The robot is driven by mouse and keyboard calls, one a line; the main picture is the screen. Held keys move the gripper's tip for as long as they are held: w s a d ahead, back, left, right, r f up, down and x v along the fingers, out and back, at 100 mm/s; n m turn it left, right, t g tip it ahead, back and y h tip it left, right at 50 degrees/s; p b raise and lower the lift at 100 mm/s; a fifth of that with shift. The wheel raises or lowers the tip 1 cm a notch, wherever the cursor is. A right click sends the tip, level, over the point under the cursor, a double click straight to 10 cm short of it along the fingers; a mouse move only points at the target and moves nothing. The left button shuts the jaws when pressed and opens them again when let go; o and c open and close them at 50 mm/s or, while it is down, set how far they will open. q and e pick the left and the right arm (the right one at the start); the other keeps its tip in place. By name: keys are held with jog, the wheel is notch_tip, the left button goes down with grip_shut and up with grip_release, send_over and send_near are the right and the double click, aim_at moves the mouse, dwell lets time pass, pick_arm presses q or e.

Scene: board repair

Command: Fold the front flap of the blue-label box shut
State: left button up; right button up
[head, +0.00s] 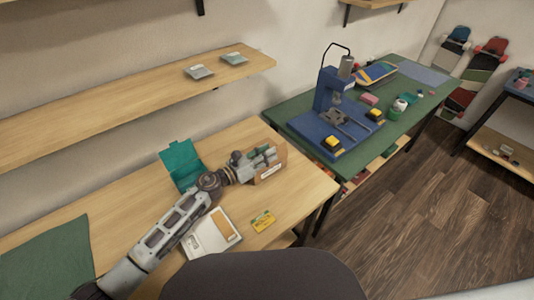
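My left gripper (262,158) is at the right end of the wooden table, in front of and over a small brown cardboard box (279,160). The box carries a pale label, partly covered by the gripper. I cannot make out any blue on it. The gripper hides most of the box, so its flaps and whether the fingers touch it cannot be told. I also cannot tell if the fingers are open or shut. My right gripper is not in view.
On the wooden table (110,225) are a teal open case (180,160), a white-and-tan flat item (212,236), a yellow packet (263,221) and a green mat (48,262). A green bench (285,112) with a blue press (333,90) stands to the right. A shelf (120,98) hangs above.

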pick_arm(q)
jog(key=shift+d, duration=0.1)
grip_shut()
jog(key=n, duration=0.1)
jog(key=w+n, duration=0.1)
jog(key=a+n, duration=0.1)
jog(key=shift+w+f+n+p, duration=0.2)
jog(key=shift+f+n+p, duration=0.1)
jog(key=shift+f+p, duration=0.05)
jog(key=shift+f, duration=0.1)
jog(key=shift+w+n, duration=0.1)
jog(key=shift+n, duration=0.2)
jog(key=shift+c, duration=0.3)
grip_release()
jog(key=shift+o, duration=0.3)
jog(key=shift+a, duration=0.15)
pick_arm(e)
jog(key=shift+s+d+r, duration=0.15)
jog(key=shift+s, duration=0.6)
